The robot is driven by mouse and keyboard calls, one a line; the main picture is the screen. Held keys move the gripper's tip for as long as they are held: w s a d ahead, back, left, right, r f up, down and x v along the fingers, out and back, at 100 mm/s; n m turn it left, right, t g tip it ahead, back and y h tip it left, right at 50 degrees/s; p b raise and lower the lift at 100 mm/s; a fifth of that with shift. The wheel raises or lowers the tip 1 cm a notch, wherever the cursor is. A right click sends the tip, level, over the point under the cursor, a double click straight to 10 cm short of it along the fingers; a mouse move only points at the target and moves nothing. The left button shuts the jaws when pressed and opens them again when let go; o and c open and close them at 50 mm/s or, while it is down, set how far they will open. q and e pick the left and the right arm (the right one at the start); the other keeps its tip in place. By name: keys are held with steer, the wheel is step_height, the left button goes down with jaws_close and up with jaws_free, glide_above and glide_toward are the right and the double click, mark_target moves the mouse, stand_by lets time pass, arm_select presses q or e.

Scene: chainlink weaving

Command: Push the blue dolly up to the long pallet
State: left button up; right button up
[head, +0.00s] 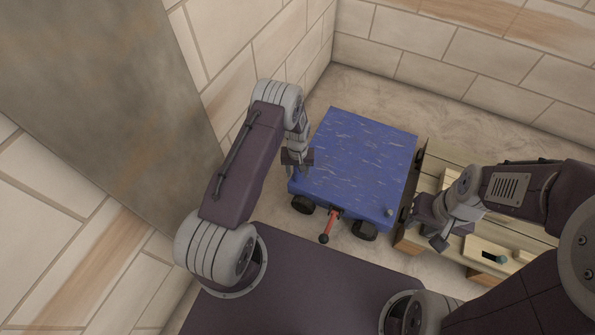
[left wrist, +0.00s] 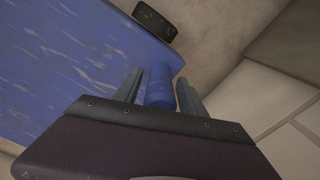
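The blue dolly (head: 355,155) stands on the floor in the head view, with black wheels and a red handle (head: 331,225) with a dark knob at its front. Its blue deck also shows in the left wrist view (left wrist: 60,70). My right gripper (head: 425,226) is open and empty above the pallet's near left part.
A small post (head: 389,212) stands at the dolly's near right corner. A pale wooden block with a dark slot (head: 487,253) lies on the pallet. Stone walls (head: 440,45) stand behind and at the left. Bare floor (head: 365,90) shows behind the dolly.

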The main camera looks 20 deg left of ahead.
arm_select(q)
step_height(320, 180, up, 9)
steer(key=p, duration=0.6)
steer(key=shift+r, duration=0.15)
